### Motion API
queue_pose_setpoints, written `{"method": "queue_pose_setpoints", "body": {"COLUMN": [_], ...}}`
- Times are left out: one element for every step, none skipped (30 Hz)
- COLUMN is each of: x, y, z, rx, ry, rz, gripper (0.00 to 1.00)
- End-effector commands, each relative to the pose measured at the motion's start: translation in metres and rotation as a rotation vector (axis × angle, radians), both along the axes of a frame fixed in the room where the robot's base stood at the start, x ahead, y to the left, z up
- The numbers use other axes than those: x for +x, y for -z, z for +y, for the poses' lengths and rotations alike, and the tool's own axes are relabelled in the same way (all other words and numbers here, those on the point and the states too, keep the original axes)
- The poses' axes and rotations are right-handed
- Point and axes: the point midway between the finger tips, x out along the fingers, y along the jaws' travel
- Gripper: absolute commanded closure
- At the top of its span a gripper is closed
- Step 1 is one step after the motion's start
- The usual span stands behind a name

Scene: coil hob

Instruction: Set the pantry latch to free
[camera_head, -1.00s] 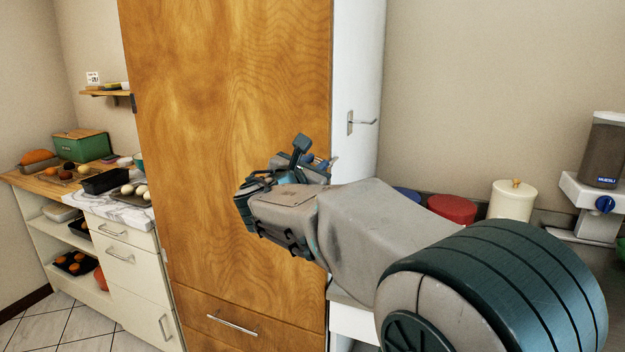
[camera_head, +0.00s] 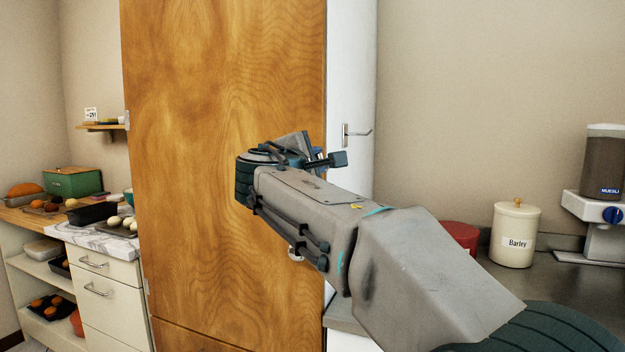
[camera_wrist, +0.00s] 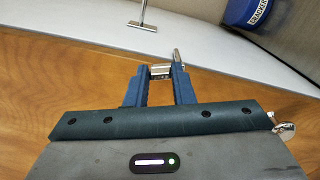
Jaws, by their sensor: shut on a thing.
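The pantry is a tall cabinet with a wooden door (camera_head: 200,150) and a white side (camera_head: 350,90). My gripper (camera_wrist: 160,75) is in front of the door near its right edge. In the wrist view its blue fingers are shut on a small metal piece, seemingly the pantry latch (camera_wrist: 160,71), close to where wood meets white. In the head view my wrist hides the fingertips and this piece. A lever handle (camera_head: 357,132) on the white side points right; it also shows in the wrist view (camera_wrist: 143,20), apart from my fingers.
At the left are a worktop with food, a green bread box (camera_head: 74,182) and drawers (camera_head: 105,275).

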Motion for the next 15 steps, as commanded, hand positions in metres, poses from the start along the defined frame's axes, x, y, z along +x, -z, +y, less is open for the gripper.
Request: {"method": "queue_pose_setpoints", "body": {"x": [-0.0004,-0.0005,-0.0008,-0.0009,-0.001,-0.0012,-0.0014,-0.0015,-0.0016,-0.0017,-0.0019,-0.002,-0.0021,-0.0022,-0.0023], "y": [0.0051,0.0051,0.0047,0.0043,0.0042,0.0039,0.0036,0.0036,0.0033,0.003,0.0026,0.0025,0.0024,0.0024,0.0022], "z": [-0.0004,-0.0009,-0.0016,-0.0023,-0.0029,-0.0036,-0.0041,-0.0044,-0.0048,-0.0051,-0.0053,-0.0056,-0.0058,-0.0058,-0.006], "rx": [0.037,0.061,0.089,0.111,0.129,0.155,0.174,0.19,0.211,0.226,0.239,0.255,0.266,0.276,0.287], "ry": [-0.001,-0.001,-0.001,-0.001,0.0,0.0,0.0,0.0,0.0,0.0,0.0,-0.001,-0.001,-0.001,-0.001], "rz": [-0.014,-0.023,-0.033,-0.041,-0.048,-0.056,-0.063,-0.069,-0.076,-0.082,-0.087,-0.092,-0.096,-0.1,-0.103], "gripper": [1.0,1.0,1.0,1.0,1.0,1.0,1.0,1.0,1.0,1.0,1.0,1.0,1.0,1.0,1.0]}}
